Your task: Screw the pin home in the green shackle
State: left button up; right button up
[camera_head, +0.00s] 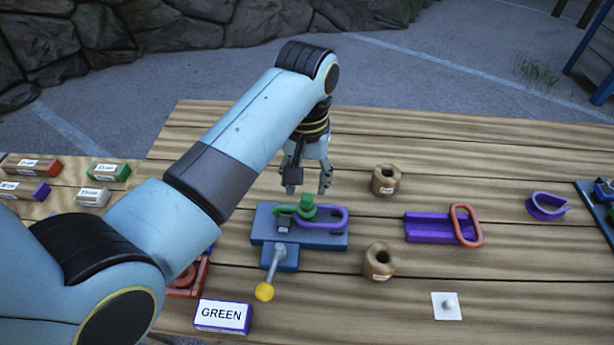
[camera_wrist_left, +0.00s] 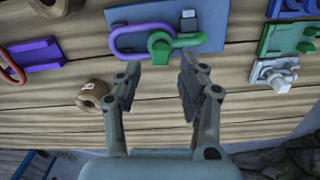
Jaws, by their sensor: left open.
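The green shackle (camera_head: 288,214) lies on a blue fixture plate (camera_head: 265,225). In the left wrist view the green shackle (camera_wrist_left: 188,41) shows with a round green pin head (camera_wrist_left: 159,42) at one side. How deep the pin sits cannot be told. A purple loop (camera_head: 338,224) passes beside or through the shackle. My left gripper (camera_head: 307,190) is open and empty, pointing down just behind and above the plate. In the left wrist view the open fingers (camera_wrist_left: 160,72) stand apart, with the pin head beyond the gap between them. My right gripper is out of view.
A lever with a yellow ball (camera_head: 264,291) juts from the fixture's front. A GREEN sign (camera_head: 222,317) stands before it. Tan rings (camera_head: 386,180) lie to the right, with a purple channel (camera_head: 425,228) and red link (camera_head: 466,225) beyond. Labelled blocks (camera_head: 108,171) lie left.

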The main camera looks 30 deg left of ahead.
aim_at(307, 197)
pick_arm(q)
jog(key=shift+f+b, duration=0.85)
jog(key=shift+f, duration=1.5)
grip_shut()
